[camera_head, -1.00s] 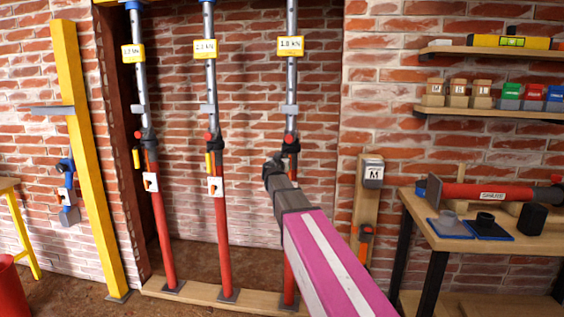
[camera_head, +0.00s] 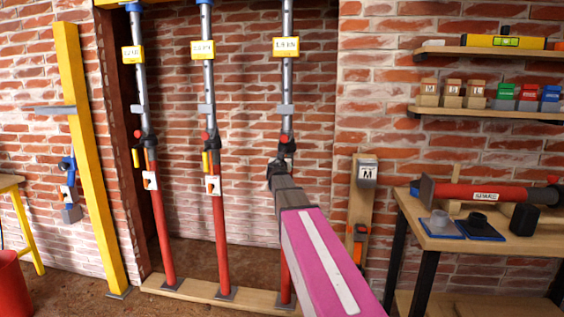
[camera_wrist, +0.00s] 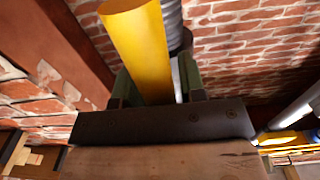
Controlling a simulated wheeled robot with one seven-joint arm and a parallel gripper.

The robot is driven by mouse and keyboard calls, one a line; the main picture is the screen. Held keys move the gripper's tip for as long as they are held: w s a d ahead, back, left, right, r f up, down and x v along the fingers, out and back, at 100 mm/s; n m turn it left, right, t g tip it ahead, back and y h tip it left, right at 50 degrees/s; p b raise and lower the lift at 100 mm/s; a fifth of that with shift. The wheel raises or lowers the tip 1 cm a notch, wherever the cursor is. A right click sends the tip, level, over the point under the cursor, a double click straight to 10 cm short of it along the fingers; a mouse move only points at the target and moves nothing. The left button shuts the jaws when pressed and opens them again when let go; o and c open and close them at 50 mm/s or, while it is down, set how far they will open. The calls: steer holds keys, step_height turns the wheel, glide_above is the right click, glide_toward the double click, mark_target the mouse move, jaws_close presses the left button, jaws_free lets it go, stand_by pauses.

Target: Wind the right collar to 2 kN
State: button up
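Three red-and-grey steel props stand in the wall opening. The right prop's yellow tag (camera_head: 286,47) seems to read 1.9 kN. Its dark collar (camera_head: 288,146) sits where the grey tube meets the red one. My gripper (camera_head: 277,170) is just below this collar, at the front of the right prop. In the wrist view the yellow handle (camera_wrist: 143,50) runs between my two dark green fingers, which look closed on it. The handle is hidden behind my gripper in the head view. The lower right prop is partly hidden by my arm.
The middle prop (camera_head: 219,240) and left prop (camera_head: 162,230) stand close by on the left, with yellow handles hanging. A wooden post with an M box (camera_head: 367,173) and a bench holding a red spare prop (camera_head: 480,192) are to the right.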

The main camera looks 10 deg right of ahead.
steer(key=shift+o, duration=0.7)
steer(key=v, duration=1)
steer(key=shift+s, duration=0.4)
steer(key=shift+a, duration=0.1)
steer(key=s+d+f+g, duration=0.1)
steer(key=s+f+g, duration=0.2)
steer(key=f, duration=0.4)
steer(key=s+d+f+g, duration=0.1)
steer(key=s+f+g, duration=0.1)
steer(key=f, duration=0.5)
steer(key=s+a+f+n+g+y, duration=0.1)
steer(key=s+a+f+g+y, duration=0.1)
steer(key=s+f, duration=0.5)
steer(key=s+a+f+n+g+y, duration=0.2)
steer(key=s+f+g, duration=0.3)
steer(key=f, duration=0.5)
steer(key=s+a+f+n+g+y, duration=0.1)
steer(key=s+a+f+g+y, duration=0.2)
steer(key=s+f, duration=0.5)
steer(key=shift+s+a+f+n+g, duration=0.15)
steer(key=shift+s+a+n+g, duration=0.25)
steer(key=shift+s+g, duration=0.45)
